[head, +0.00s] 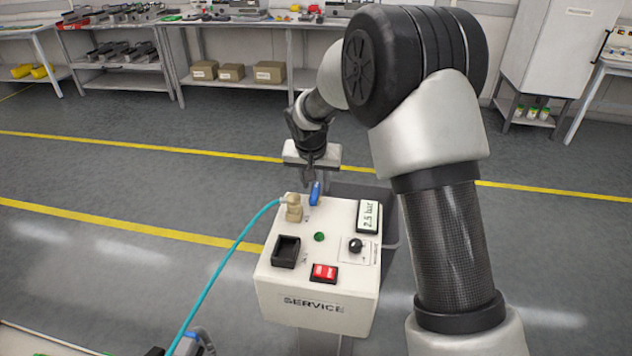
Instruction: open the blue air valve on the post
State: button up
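The blue air valve (315,193) is a small blue lever at the far edge of the white service box (318,306) on the post. Its long side runs roughly up and down in the picture, leaning slightly right. A beige fitting (293,209) stands just left of it, with a teal hose (243,236) joined to it. My gripper (310,178) points down just above and behind the blue lever. Its fingertips are small and dark, so whether they touch the lever or are apart cannot be told.
The box top also carries a display reading 2.5 bar (369,216), a black knob (356,245), a green button (319,237), a red switch (323,272) and a black holder (286,251). The teal hose runs down left. Open floor surrounds the post; benches (120,62) stand behind.

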jog(key=p+v, duration=0.2)
jog(key=v, duration=1.5)
jog(key=shift+p, duration=0.35)
jog(key=s+d+r, duration=0.8)
jog(key=s+d, duration=0.1)
jog(key=s, duration=0.3)
jog(key=s+d+f+n+t, duration=0.1)
jog(key=s+d, duration=0.2)
jog(key=s, duration=0.6)
jog(key=s+d+f+n, duration=0.1)
jog(key=s+d, duration=0.1)
jog(key=s, duration=0.7)
notch_tip(320, 180, up, 18)
jog(key=p, duration=1.7)
jog(key=shift+w+d+y, duration=0.25)
jog(key=shift+y, duration=0.15)
